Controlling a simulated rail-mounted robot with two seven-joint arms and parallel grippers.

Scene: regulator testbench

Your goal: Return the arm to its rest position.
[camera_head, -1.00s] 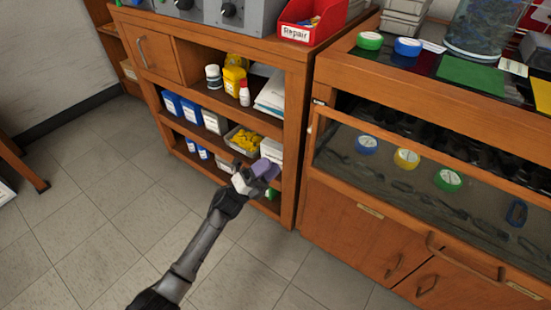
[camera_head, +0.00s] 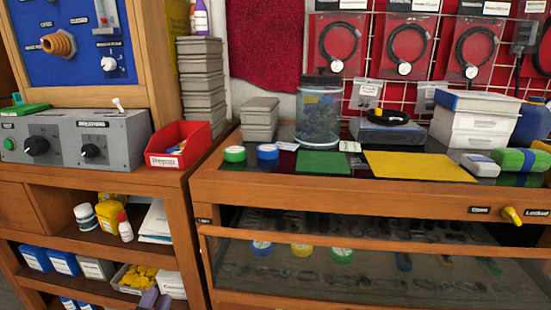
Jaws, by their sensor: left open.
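My left gripper (camera_head: 155,299) shows only at the bottom edge of the head view. Its purple fingertips are slightly apart, open, and nothing shows between them. They appear in front of the lower shelf, close in the picture to the yellow items and a white box; I cannot tell how far from them. The rest of the left arm is below the picture. My right arm and gripper are not in view.
A grey control box (camera_head: 75,140) stands at left.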

